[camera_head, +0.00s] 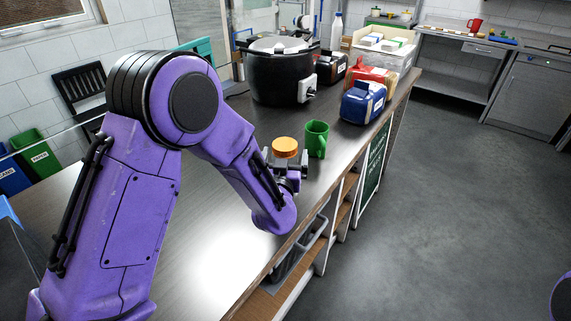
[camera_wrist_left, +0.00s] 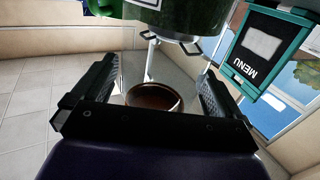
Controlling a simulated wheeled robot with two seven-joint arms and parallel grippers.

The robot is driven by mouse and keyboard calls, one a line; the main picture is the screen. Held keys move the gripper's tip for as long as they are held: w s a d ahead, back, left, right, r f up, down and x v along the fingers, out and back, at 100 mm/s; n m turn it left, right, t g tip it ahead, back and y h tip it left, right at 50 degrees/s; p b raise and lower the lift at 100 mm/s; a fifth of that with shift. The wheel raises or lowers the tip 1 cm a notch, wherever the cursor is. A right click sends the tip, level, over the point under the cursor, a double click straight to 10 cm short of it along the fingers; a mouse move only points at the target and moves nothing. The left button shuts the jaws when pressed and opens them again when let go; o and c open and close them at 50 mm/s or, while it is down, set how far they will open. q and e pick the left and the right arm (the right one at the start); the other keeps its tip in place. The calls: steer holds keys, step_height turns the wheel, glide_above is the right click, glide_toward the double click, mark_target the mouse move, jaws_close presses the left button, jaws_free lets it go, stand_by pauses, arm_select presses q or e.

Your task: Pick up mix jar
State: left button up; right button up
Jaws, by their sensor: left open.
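A jar with an orange lid (camera_head: 285,146), which I take for the mix jar, stands on the dark counter in the head view. Its body is mostly hidden by my left gripper (camera_head: 286,172). The gripper is at the jar, below the lid, with finger parts showing on both sides. In the left wrist view the fingers of my left gripper (camera_wrist_left: 146,100) are spread apart. A brown round shape (camera_wrist_left: 155,97) shows between them; I cannot tell which part of the jar it is, or whether the fingers touch it. My right gripper is out of view.
A green mug (camera_head: 317,138) stands close to the right of the jar. Behind are a black cooker (camera_head: 280,75), a blue box-like item (camera_head: 362,102) and a red one (camera_head: 371,76). The counter (camera_head: 215,245) is clear in front, with its edge close to the right.

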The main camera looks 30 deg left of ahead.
mark_target(288, 140)
arm_select(q)
steer(key=shift+x, duration=0.85)
steer(key=shift+s, duration=0.1)
steer(key=c, duration=1.1)
steer(key=shift+r, duration=0.35)
steer(key=r, duration=0.1)
steer(key=r+b, duration=0.1)
steer(key=r, duration=0.1)
steer(key=shift+d, duration=0.35)
steer(key=d+r, duration=0.1)
steer(key=s+d+r, duration=0.1)
steer(key=r, duration=0.1)
steer(key=d+r+b, duration=0.1)
steer(key=shift+s+d+r, duration=0.15)
steer(key=shift+s+r, duration=0.2)
steer(key=shift+s, duration=0.05)
steer(key=s+d+r, duration=0.1)
steer(key=d, duration=0.2)
steer(key=s+d+r, duration=0.2)
steer(key=s+d+r+b, duration=0.1)
steer(key=d, duration=0.2)
steer(key=shift+s+d+r, duration=0.25)
steer(key=shift+d+r, duration=0.05)
steer(key=shift+d, duration=0.05)
